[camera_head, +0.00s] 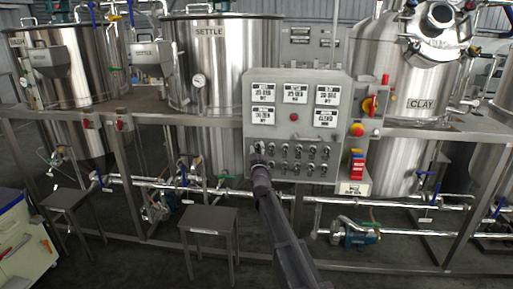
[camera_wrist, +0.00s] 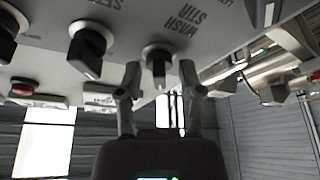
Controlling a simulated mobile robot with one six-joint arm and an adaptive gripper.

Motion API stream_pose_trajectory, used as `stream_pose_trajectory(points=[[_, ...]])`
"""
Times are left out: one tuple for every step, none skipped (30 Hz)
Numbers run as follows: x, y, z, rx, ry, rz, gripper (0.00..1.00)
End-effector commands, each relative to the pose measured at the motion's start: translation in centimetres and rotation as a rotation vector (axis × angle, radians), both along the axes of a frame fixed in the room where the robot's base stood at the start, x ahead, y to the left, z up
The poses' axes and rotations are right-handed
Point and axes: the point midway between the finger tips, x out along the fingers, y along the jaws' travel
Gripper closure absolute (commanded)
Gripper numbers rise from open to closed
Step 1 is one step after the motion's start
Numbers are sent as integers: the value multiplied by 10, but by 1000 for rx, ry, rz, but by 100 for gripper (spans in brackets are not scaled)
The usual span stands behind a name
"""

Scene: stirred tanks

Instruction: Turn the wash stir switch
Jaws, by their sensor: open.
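The wash stir switch (camera_wrist: 158,66) is a black knob on a pale round collar in the wrist view, with "WASH STIR" lettered beside it. My gripper (camera_wrist: 160,78) is open, with one finger on each side of this knob. A gap shows between the knob and each finger; whether the tips touch the panel I cannot tell. In the head view my gripper (camera_head: 258,154) is at the left end of the switch rows on the grey control panel (camera_head: 330,105), and it hides the switch there.
Another black knob (camera_wrist: 90,38) sits close left of my gripper in the wrist view. A red button (camera_wrist: 22,88) is farther left. In the head view, a red emergency button (camera_head: 357,129) is on the panel's right. Steel tanks (camera_head: 215,60) stand behind the rail.

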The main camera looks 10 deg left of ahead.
Motion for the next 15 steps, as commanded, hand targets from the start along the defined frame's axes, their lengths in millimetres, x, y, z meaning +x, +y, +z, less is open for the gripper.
stream_pose_trajectory(points=[[1,0,0,0,0,0,51],[1,0,0,0,0,0,51],[1,0,0,0,0,0,51],[1,0,0,0,0,0,51],[1,0,0,0,0,0,51],[0,0,0,0,0,0,51],[0,0,0,0,0,0,51],[0,0,0,0,0,0,51],[0,0,0,0,0,0,60],[0,0,0,0,0,0,69],[0,0,0,0,0,0,78],[0,0,0,0,0,0,90],[0,0,0,0,0,0,99],[0,0,0,0,0,0,100],[0,0,0,0,0,0,100]])
